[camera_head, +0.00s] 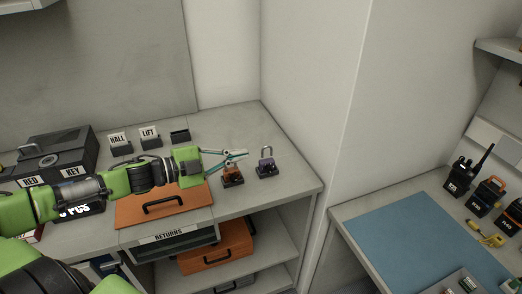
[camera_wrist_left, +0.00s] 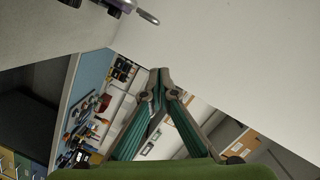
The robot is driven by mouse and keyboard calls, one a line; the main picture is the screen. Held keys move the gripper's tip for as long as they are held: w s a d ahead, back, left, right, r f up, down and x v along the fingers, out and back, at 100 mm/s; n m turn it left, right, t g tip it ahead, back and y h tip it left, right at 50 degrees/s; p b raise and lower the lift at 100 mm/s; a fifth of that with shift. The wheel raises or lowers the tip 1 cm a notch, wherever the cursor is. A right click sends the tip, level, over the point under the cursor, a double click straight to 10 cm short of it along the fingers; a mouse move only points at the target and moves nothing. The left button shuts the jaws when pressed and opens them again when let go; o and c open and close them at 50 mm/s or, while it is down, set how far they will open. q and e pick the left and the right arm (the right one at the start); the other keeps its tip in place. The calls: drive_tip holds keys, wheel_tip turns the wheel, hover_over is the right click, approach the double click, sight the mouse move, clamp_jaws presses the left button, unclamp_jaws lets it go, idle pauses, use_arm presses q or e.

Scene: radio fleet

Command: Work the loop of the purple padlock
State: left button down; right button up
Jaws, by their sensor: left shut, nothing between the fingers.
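The purple padlock (camera_head: 266,168) sits on a dark base near the right end of the grey counter, its metal loop (camera_head: 266,152) standing up. In the left wrist view a purple and dark part with a metal rod, apparently the padlock (camera_wrist_left: 122,5), is cut off at the top edge. My left gripper (camera_head: 246,153) is shut and empty, its tips just left of the loop in the head view. I cannot tell whether they touch it. The shut fingertips also show in the left wrist view (camera_wrist_left: 160,75). My right gripper is not in view.
An orange-brown padlock (camera_head: 231,174) on a dark base stands just left, below my left fingers. HALL (camera_head: 118,139) and LIFT (camera_head: 149,133) holders stand behind. An orange panel with a handle (camera_head: 165,206) lies in front. A wall (camera_head: 310,90) rises to the right.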

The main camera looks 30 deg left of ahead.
use_arm(q)
drive_tip(key=w+d+f+p, duration=0.2)
drive_tip(key=w+f+p, duration=0.1)
drive_tip(key=w, duration=0.6)
drive_tip(key=shift+f, duration=0.15)
idle(0.5)
drive_tip(key=shift+f+b, duration=0.85)
drive_tip(key=shift+f, duration=0.35)
drive_tip(key=shift+r, duration=0.15)
